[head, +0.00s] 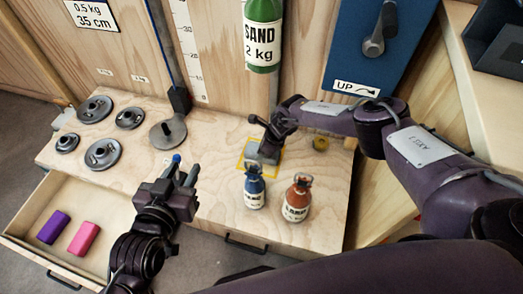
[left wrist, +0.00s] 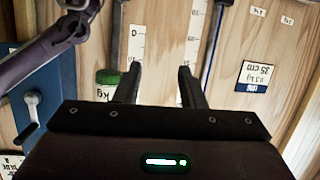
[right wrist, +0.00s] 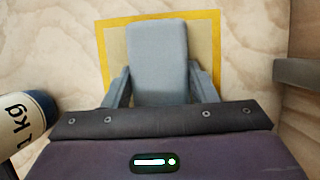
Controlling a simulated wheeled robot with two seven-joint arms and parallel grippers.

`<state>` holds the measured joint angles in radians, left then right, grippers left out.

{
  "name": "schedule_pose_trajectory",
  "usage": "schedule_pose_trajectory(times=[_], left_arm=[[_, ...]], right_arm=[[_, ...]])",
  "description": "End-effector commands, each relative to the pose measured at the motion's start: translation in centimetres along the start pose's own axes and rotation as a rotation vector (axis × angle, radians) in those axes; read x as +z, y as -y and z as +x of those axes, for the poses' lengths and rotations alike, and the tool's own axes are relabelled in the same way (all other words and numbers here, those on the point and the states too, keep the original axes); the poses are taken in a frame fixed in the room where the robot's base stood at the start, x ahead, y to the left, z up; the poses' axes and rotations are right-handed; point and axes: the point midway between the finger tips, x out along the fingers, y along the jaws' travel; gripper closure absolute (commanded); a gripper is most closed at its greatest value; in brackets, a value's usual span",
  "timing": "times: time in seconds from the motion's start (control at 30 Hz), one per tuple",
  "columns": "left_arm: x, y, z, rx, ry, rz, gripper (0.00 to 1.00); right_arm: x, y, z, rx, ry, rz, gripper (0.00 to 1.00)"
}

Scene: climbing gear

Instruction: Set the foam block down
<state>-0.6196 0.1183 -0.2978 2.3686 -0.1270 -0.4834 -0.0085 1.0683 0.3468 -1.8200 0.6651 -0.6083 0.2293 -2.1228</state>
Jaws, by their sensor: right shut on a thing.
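The foam block, a grey-blue block (right wrist: 157,50), sits between the fingers of my right gripper (right wrist: 160,88) in the right wrist view. It lies over the yellow-outlined square (right wrist: 107,50) on the wooden bench top. In the head view the block (head: 262,155) is partly hidden by my right gripper (head: 268,147), low over that square. I cannot tell whether its underside touches the bench. My left gripper (head: 185,168) is open and empty above the bench front; its spread fingers also show in the left wrist view (left wrist: 158,85).
A blue bottle (head: 254,190) and an orange bottle (head: 297,202) stand just in front of the square. Weight discs (head: 103,154) lie at the left. An open drawer (head: 35,205) holds a purple block (head: 54,227) and a pink block (head: 83,238). A green sand cylinder (head: 263,35) hangs behind.

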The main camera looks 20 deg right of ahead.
Motion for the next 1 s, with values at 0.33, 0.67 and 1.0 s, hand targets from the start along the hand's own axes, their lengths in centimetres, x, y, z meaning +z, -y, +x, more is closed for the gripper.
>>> schedule_pose_trajectory(times=[0.33,0.67,1.0], left_arm=[[0.0,0.0,0.0,0.000,0.001,0.000,0.64],[0.3,0.0,-0.1,-0.001,0.015,-0.001,0.64],[6.0,-0.3,-1.4,0.004,0.288,-0.013,0.64]], right_arm=[[0.0,-0.1,0.1,0.000,-0.001,0.000,0.26],[0.0,0.0,-0.1,0.000,-0.001,0.000,0.26],[0.1,-0.1,-1.2,0.001,-0.001,-0.001,0.26]])
